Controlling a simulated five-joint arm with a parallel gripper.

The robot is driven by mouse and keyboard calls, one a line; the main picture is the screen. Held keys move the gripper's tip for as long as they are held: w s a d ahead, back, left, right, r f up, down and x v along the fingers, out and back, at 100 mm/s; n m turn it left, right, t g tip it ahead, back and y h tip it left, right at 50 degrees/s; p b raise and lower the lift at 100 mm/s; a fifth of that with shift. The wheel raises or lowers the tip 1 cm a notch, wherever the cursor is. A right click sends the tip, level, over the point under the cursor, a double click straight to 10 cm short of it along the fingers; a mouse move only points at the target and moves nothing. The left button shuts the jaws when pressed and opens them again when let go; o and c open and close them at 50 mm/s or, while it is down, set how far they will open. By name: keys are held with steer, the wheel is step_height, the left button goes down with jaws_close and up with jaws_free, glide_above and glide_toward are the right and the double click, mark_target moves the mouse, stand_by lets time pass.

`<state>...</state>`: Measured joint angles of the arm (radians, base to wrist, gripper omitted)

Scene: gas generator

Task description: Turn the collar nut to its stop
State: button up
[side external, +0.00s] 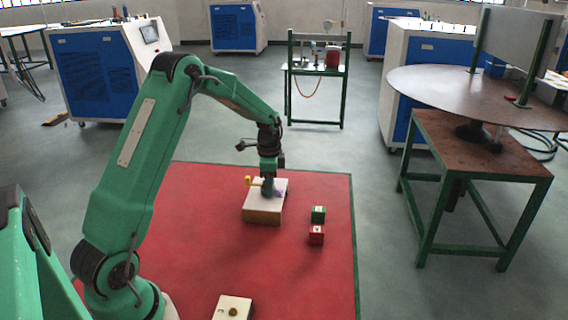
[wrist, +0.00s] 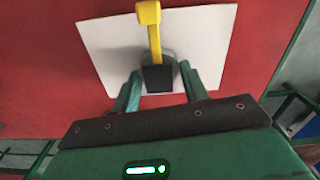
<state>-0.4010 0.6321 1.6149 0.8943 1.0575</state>
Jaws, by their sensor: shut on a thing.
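A white-topped block (side external: 258,212) stands on the red mat, and its white top also fills the upper middle of the wrist view (wrist: 205,35). My gripper (side external: 268,190) points down at the top of this block. In the wrist view my two green fingers (wrist: 160,72) stand on either side of a dark grey piece (wrist: 158,80), which I take for the collar nut, and are shut on it. A yellow arm (wrist: 152,25) extends from the dark piece toward the top of the wrist view. It also shows left of my gripper in the side view (side external: 250,180). The nut's lower part is hidden.
A green cube (side external: 318,214) and a red cube (side external: 316,236) sit on the red mat (side external: 190,215) right of the block. A small pale block with a brass-coloured knob (side external: 233,310) is at the front. A round-topped table (side external: 470,95) stands off the mat at right.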

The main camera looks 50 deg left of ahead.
steer(key=o, duration=0.9)
steer(key=shift+r, duration=3.5)
